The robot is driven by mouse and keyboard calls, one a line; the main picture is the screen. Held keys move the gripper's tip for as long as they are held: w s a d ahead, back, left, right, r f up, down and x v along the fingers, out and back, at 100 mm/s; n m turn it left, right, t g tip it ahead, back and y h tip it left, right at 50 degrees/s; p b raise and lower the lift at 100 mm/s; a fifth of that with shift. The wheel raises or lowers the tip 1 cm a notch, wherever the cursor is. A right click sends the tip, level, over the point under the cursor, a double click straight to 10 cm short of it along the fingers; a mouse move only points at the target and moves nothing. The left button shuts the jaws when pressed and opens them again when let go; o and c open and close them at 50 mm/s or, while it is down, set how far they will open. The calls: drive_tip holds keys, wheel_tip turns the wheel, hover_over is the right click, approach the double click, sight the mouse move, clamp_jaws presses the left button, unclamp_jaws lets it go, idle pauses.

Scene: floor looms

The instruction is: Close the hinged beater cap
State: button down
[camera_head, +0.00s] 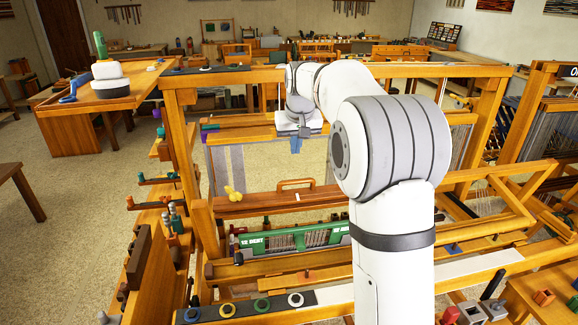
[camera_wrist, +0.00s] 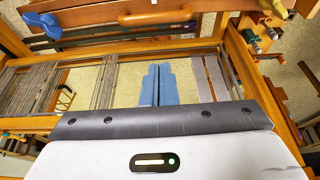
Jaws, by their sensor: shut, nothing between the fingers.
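The beater cap appears to be the long orange wooden bar (camera_head: 265,205) with an arched handle (camera_head: 295,183) in the head view. A yellow knob (camera_head: 233,193) sits at its left end. A green reed (camera_head: 290,238) with white lettering lies in front of and below the bar; I cannot tell the cap's hinge angle. The wrist view shows the handle (camera_wrist: 155,16), the yellow knob (camera_wrist: 277,8) and a blue knob (camera_wrist: 42,23) along the top edge. My gripper (camera_head: 296,146) has blue fingers, shut and empty, also in the wrist view (camera_wrist: 157,68). It appears above and behind the bar, apart from it.
The loom's wooden frame surrounds the arm, with a top beam (camera_head: 215,77) and a left post (camera_head: 180,150). Warp threads (camera_wrist: 105,80) hang near my fingers. A dark strip with coloured rings (camera_head: 262,304) lies in front. A side table (camera_head: 95,92) stands left.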

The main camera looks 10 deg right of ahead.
drive_tip(key=w, duration=0.2)
drive_tip(key=p, duration=0.3)
hover_over(297, 193)
drive_tip(key=w, duration=0.2)
drive_tip(key=f, duration=0.8)
drive_tip(key=shift+w+a+f, duration=0.1)
drive_tip(key=shift+a+f, duration=0.1)
drive_tip(key=shift+f, duration=0.2)
drive_tip(key=shift+s+f, duration=0.2)
drive_tip(key=shift+s, duration=0.1)
